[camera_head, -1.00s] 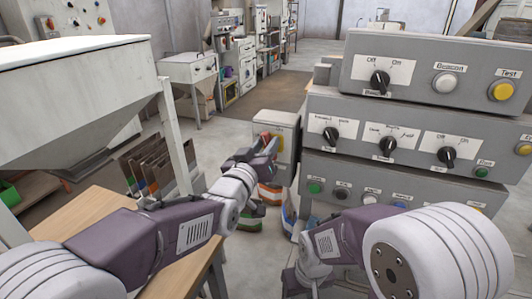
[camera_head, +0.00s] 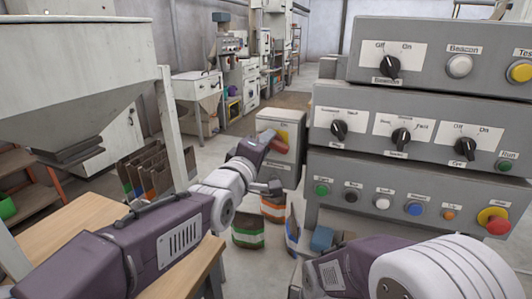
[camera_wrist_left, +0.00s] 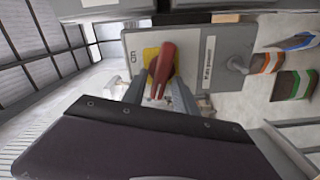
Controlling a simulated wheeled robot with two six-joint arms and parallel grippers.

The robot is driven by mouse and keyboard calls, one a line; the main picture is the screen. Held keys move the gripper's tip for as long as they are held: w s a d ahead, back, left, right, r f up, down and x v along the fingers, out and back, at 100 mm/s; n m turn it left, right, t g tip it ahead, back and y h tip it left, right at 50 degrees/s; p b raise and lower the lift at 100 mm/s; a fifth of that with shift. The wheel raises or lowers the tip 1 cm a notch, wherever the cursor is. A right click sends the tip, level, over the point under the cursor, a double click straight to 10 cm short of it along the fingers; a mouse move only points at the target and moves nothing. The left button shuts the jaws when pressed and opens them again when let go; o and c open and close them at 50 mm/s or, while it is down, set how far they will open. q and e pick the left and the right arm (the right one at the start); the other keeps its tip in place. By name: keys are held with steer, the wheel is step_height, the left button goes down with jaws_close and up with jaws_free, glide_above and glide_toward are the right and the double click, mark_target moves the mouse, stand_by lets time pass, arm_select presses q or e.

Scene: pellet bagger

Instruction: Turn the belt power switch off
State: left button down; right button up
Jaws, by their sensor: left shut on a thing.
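A grey switch box (camera_head: 283,158) stands beyond the left corner of the control panels. It has a yellow plate, a label reading On and a red handle (camera_head: 265,141). In the left wrist view the box (camera_wrist_left: 205,58) fills the upper middle, and its red handle (camera_wrist_left: 164,66) lies between the fingers. My left gripper (camera_head: 262,152) is at the front of the box, shut on the red handle. The fingers partly hide the handle, and I cannot tell its exact turn. My right arm shows at the bottom right; its gripper is not in view.
Stacked control panels (camera_head: 425,112) with knobs and buttons fill the right side. A hopper (camera_head: 75,75) and a wooden table (camera_head: 65,222) are at the left. Several bags stand on the floor below the box, including a green-banded one (camera_head: 248,232).

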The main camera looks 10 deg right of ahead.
arm_select(q)
steer(key=shift+f+n+b, duration=0.15)
steer(key=shift+n+b, duration=0.4)
steer(key=shift+n, duration=0.25)
steer(key=shift+f+n+b, duration=0.15)
steer(key=shift+n+b, duration=0.35)
steer(key=shift+n, duration=0.3)
steer(key=c, duration=1.3)
jaws_free()
steer(key=b+v, duration=0.1)
steer(key=v, duration=0.8)
